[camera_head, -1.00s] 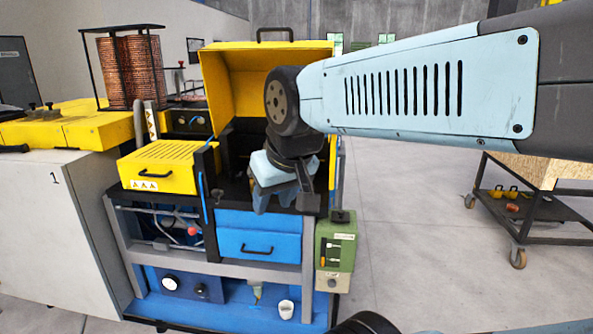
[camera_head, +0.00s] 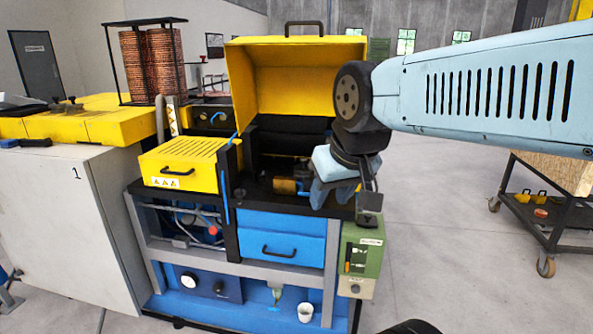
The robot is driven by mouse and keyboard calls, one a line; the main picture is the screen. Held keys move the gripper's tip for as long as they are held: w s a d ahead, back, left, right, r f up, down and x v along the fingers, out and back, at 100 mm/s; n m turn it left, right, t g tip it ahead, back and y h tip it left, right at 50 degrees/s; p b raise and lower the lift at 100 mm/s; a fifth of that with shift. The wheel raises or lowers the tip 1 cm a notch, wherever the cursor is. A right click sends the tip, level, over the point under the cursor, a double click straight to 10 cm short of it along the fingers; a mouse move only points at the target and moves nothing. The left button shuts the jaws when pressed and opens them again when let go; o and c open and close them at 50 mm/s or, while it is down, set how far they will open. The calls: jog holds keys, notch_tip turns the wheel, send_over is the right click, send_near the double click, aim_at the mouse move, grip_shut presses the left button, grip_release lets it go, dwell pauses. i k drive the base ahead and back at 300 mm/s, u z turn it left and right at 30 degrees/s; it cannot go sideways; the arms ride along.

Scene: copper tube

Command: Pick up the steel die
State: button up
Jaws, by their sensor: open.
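My gripper (camera_head: 335,196) hangs pointing down at the right side of the machine's black work deck, below the open yellow hood (camera_head: 295,80). Its light blue fingers are open and I see nothing held between them. Left of the gripper, on the deck, lies a brass-coloured cylinder (camera_head: 285,186) with a dark metal part (camera_head: 303,168) behind it. I cannot pick out the steel die for certain; the parts there are small and shaded, and my gripper covers the deck's right side.
A yellow slotted box (camera_head: 180,165) stands left of the deck. A blue drawer (camera_head: 282,240) is shut below it. A green box (camera_head: 362,255) is at the machine's right front. A white cup (camera_head: 305,312) stands on the lower shelf. A black cart (camera_head: 545,215) stands far right.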

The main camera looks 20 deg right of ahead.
aim_at(301, 170)
jog(key=i, duration=0.95)
jog(key=u, duration=0.05)
